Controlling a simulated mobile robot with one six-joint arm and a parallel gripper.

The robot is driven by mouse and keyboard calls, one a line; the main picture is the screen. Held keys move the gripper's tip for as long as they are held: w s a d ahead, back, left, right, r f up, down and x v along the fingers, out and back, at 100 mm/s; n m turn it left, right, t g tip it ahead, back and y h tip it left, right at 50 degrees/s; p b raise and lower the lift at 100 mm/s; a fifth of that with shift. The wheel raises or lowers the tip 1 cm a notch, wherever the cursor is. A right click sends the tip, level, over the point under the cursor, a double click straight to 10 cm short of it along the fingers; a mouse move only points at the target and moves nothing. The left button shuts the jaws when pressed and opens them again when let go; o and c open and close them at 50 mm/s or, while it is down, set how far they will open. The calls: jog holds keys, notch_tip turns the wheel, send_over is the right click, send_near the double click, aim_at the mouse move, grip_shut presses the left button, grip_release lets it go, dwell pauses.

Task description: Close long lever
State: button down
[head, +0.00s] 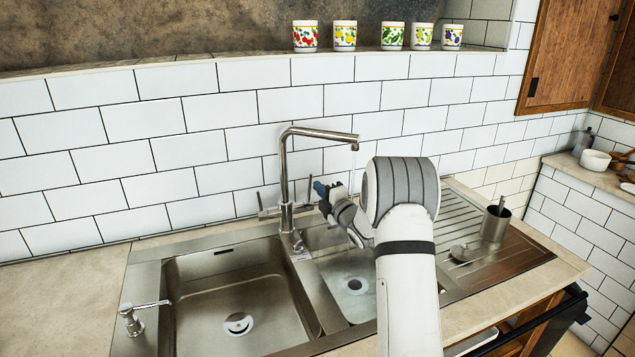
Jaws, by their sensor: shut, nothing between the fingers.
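A tall metal faucet (286,185) stands behind the divider of a double steel sink, its spout reaching right. My gripper (322,192) is shut and empty, just right of the faucet's upright and below the spout. My arm hides part of the right basin. Whether the gripper touches the faucet or a lever is too small to tell.
The left basin (235,272) is empty. A soap dispenser (134,314) stands at front left. A steel cup (495,222) and a small grey object (461,252) are on the drainboard at right. Patterned cups (345,36) line the ledge above the tiled wall.

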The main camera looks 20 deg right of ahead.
jog(key=shift+x, duration=1.05)
jog(key=shift+f, duration=0.1)
